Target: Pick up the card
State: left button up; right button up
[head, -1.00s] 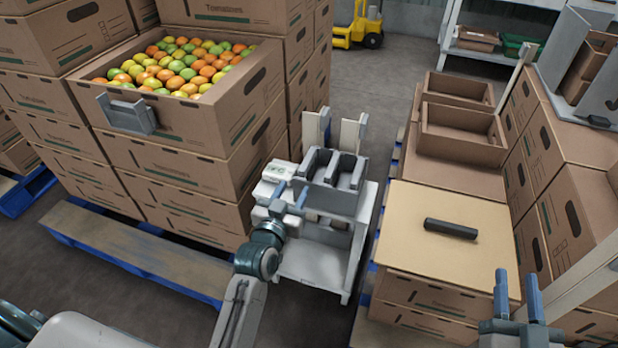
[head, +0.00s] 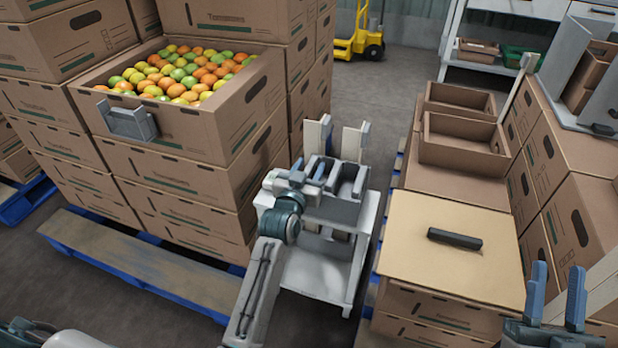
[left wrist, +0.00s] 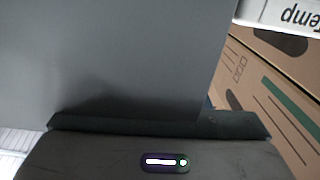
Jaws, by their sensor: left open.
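I cannot clearly make out a card in the head view. In the left wrist view a white panel (left wrist: 282,14) with the upside-down lettering "Temp" shows at the upper right; I cannot tell whether it is the card. My left gripper (head: 308,168) is open at the near left side of the grey divided tray (head: 346,190) on the small grey cart (head: 318,272). A plain grey surface (left wrist: 130,60) fills much of the left wrist view, above a dark ledge with a small lit indicator (left wrist: 165,162). My right gripper (head: 557,278) is open and empty at the lower right.
On the right, a dark bar (head: 455,239) lies on a closed carton lid (head: 420,215), with open empty cartons (head: 460,143) behind. A yellow vehicle (head: 365,40) stands at the back.

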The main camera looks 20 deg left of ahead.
pick_arm(q)
grip_shut()
jog(key=shift+r, duration=0.1)
